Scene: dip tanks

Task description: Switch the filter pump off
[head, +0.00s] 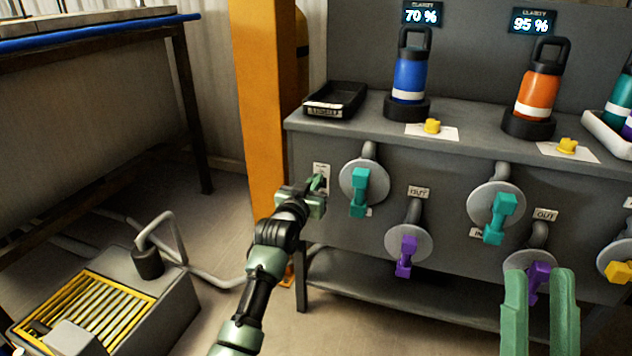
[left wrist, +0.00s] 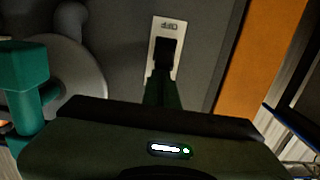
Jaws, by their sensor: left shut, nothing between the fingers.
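A pale switch plate (head: 321,172) is on the left end of the grey tank bench's front. In the left wrist view the plate (left wrist: 178,66) has small lettering at its top and a black switch (left wrist: 165,52) in it. My left gripper (head: 321,184) is shut and empty, its fingertips at the plate; in the left wrist view its fingers (left wrist: 161,84) reach the switch's lower edge. I cannot tell whether they touch it. The fingers cover part of the switch, and its position is unclear. My right gripper (head: 539,272) is open and empty at the lower right.
Teal valve handles (head: 359,192) and purple ones (head: 405,257) stick out right of the plate. An orange post (head: 264,100) stands to its left. A grey box with a yellow grille (head: 88,318) and pipes is on the floor. Blue (head: 409,78) and orange (head: 538,95) bottles stand on top.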

